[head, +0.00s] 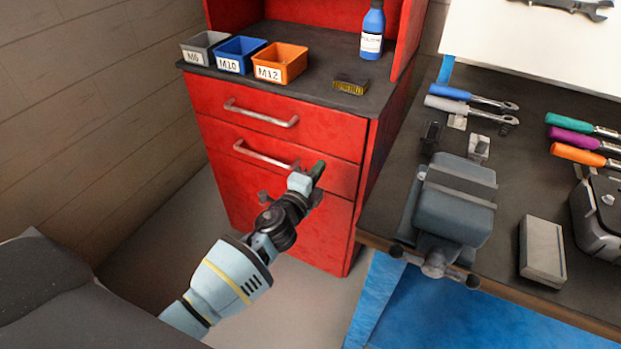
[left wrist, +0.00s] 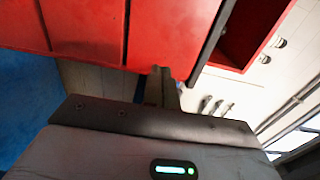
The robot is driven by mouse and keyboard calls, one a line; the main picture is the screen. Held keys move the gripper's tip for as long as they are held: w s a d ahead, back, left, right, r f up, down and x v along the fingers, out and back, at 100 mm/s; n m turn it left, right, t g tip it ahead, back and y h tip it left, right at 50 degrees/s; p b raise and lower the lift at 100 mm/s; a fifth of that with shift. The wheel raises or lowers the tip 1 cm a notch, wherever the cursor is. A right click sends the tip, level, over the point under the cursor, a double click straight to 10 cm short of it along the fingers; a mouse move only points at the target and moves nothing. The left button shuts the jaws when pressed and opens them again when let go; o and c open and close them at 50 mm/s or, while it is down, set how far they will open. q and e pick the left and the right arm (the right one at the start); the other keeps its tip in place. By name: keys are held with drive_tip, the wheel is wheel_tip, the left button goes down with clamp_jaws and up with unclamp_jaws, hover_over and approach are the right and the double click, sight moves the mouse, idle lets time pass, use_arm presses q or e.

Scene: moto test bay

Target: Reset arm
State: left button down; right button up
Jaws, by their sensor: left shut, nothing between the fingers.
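My left gripper (head: 316,172) is shut and empty. In the head view it is in front of the red cabinet (head: 225,178), over the right part of the second drawer and just right of that drawer's handle (head: 262,156). I cannot tell whether it touches the cabinet. In the left wrist view the closed fingers (left wrist: 161,88) show in front of the red cabinet (left wrist: 155,30). The drawers look closed. My right gripper is in neither view.
On the cabinet top are a grey bin (head: 203,47), a blue bin (head: 239,54), an orange bin (head: 280,63), a brush (head: 350,86) and a blue bottle (head: 372,30). The workbench (head: 510,205) at right bears a vise (head: 452,200), a grey block (head: 542,250) and several tools.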

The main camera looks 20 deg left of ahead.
use_arm(q)
drive_tip(key=s, duration=0.3)
drive_tip(key=shift+s+a, duration=0.1)
drive_tip(key=shift+s, duration=0.1)
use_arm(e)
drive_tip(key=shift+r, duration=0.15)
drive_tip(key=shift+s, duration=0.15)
use_arm(q)
drive_tip(key=s+f+n+g+p, duration=0.2)
drive_tip(key=s+f+n, duration=0.25)
drive_tip(key=s, duration=0.45)
drive_tip(key=s+f+n+g+p, duration=0.2)
drive_tip(key=s+f+n, duration=0.3)
drive_tip(key=s, duration=0.4)
drive_tip(key=s+f+n+g+p, duration=0.1)
drive_tip(key=s+f+n+g, duration=0.1)
drive_tip(key=s, duration=1)
drive_tip(key=s+f+n+g+p, duration=0.2)
drive_tip(key=s+n, duration=0.3)
drive_tip(key=s, duration=0.8)
drive_tip(key=shift+s+d+g, duration=0.25)
drive_tip(key=shift+d+g, duration=0.05)
drive_tip(key=shift+g, duration=0.3)
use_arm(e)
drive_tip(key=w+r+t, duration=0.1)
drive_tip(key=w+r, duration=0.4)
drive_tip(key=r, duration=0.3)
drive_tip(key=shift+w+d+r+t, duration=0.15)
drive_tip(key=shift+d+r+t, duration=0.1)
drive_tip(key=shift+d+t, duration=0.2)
